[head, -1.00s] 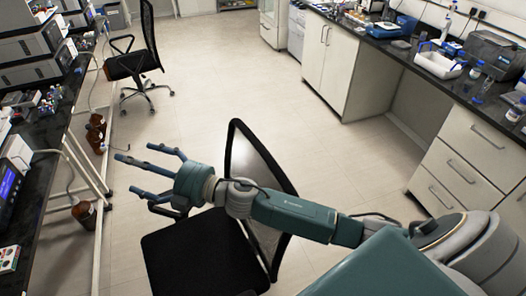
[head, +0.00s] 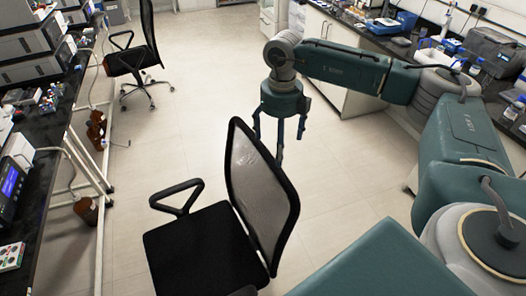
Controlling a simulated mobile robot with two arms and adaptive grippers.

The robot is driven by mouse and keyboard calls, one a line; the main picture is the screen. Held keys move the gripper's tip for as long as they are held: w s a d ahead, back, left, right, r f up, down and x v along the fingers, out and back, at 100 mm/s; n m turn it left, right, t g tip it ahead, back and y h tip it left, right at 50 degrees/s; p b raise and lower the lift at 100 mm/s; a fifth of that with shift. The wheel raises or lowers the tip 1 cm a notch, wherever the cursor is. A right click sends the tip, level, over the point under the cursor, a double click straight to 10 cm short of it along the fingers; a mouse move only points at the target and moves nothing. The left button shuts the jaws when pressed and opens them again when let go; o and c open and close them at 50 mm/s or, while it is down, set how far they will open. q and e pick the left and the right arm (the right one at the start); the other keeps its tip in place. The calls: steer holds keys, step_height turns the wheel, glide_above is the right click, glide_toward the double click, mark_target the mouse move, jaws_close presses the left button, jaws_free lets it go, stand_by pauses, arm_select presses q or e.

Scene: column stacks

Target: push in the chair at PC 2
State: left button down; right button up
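A black office chair (head: 205,250) with a mesh backrest (head: 262,195) stands close in front of me, its seat to the left of its backrest. A second black office chair (head: 130,62) stands further off at the left bench. No label shows which chair is at PC 2. My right gripper (head: 280,142) hangs pointing down, beyond and to the right of the near chair's backrest. Its fingers are spread and hold nothing. It appears apart from the backrest. My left gripper is not in view.
The left bench (head: 45,130) carries stacked instruments (head: 30,45) and a device with a blue screen (head: 12,182). Brown bottles (head: 86,210) stand on the floor beside its legs. The right bench has white cabinets (head: 320,40).

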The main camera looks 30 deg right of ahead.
mark_target(276, 172)
step_height(276, 172, down, 13)
steer(key=b, duration=0.8)
steer(key=shift+b, duration=0.3)
steer(key=shift+a, duration=0.1)
